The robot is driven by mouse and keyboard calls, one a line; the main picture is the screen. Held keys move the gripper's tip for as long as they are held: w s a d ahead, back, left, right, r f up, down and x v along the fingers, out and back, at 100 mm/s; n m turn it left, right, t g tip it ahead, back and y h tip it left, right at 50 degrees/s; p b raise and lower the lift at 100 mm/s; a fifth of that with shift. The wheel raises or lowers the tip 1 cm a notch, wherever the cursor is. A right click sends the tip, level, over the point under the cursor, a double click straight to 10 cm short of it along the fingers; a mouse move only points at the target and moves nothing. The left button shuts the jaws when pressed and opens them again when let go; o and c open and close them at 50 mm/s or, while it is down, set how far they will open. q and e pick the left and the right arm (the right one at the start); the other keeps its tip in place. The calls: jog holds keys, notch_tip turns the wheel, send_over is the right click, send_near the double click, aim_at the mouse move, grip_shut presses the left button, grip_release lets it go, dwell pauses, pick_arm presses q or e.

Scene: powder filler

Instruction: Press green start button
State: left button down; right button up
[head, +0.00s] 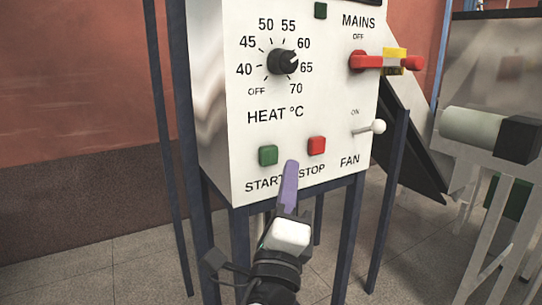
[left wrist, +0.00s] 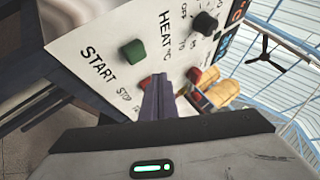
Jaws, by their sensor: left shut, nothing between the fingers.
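The green start button (head: 268,155) is a small square on the white control panel, above the START label. It also shows in the left wrist view (left wrist: 133,50). The red stop button (head: 317,145) is to its right. My left gripper (head: 291,166) is shut and empty, its purple-grey fingers pointing up at the panel between the two buttons, slightly below them. In the left wrist view its fingers (left wrist: 158,92) partly cover the stop button. The fingers appear apart from the start button; whether they touch the panel I cannot tell. My right gripper is not in view.
The panel also carries a black heat knob (head: 283,62), a red and yellow mains switch (head: 388,62) and a white fan toggle (head: 371,128). Dark blue frame legs (head: 348,235) stand below the panel. A grey machine (head: 490,135) stands at right.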

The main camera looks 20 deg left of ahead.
aim_at(277, 151)
pick_arm(q)
jog(key=shift+w+a, duration=0.55)
jog(key=shift+a, duration=0.2)
jog(key=shift+w+a, duration=0.55)
jog(key=shift+a, duration=0.15)
jog(key=shift+a, duration=0.1)
dwell(0.9)
jog(key=shift+w+a, duration=0.2)
jog(key=shift+w, duration=0.05)
jog(key=shift+w+a, duration=0.35)
jog(key=shift+a, duration=0.15)
dwell(1.0)
jog(key=shift+s+d, duration=0.65)
jog(key=shift+d, duration=0.15)
jog(key=s+d, duration=0.1)
jog(key=d, duration=0.1)
jog(key=s+d, duration=0.2)
dwell(0.4)
